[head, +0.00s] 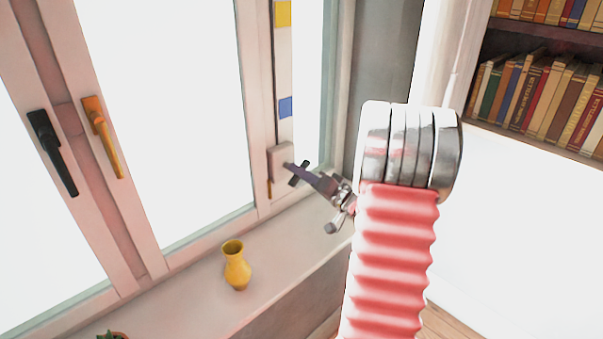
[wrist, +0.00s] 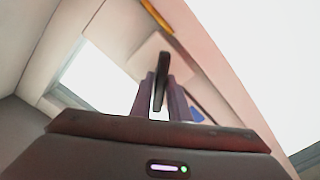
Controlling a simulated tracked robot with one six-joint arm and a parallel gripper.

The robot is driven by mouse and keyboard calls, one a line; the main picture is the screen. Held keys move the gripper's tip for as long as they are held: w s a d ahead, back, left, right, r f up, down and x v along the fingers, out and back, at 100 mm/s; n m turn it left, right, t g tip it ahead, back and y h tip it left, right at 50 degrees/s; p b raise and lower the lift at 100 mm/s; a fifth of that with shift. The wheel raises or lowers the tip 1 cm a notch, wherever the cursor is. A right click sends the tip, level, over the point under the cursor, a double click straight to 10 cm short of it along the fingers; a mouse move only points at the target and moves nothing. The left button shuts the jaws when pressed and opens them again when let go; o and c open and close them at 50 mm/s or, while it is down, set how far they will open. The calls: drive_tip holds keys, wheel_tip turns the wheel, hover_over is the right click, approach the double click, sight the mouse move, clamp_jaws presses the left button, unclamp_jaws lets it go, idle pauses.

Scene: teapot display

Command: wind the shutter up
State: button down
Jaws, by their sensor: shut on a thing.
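A pale box (head: 279,163) sits on the right window post, with a dark cross-shaped handle (head: 300,180) on its front. In the wrist view the box (wrist: 146,60) is behind the dark handle (wrist: 161,70). My gripper (head: 291,167) reaches the handle from the right. In the wrist view my gripper (wrist: 161,92) has its two purple fingers shut on the handle, one on each side. The fingers hide part of the handle. No shutter slats can be made out; the panes are plain bright white.
A yellow square (head: 283,13) and a blue square (head: 286,107) are on the strip above the box. A yellow vase (head: 236,266) stands on the sill (head: 187,296), left of my arm. Black (head: 52,152) and orange (head: 102,137) window handles are farther left. Bookshelves (head: 545,85) are at right.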

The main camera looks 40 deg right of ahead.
drive_tip(key=shift+d+m, duration=0.15)
drive_tip(key=shift+m, duration=0.15)
drive_tip(key=c, duration=1.7)
unclamp_jaws()
drive_tip(key=shift+s, duration=0.1)
drive_tip(key=s, duration=1.3)
drive_tip(key=shift+s+d+f, duration=0.1)
drive_tip(key=shift+s+d, duration=0.05)
drive_tip(key=shift+s, duration=0.2)
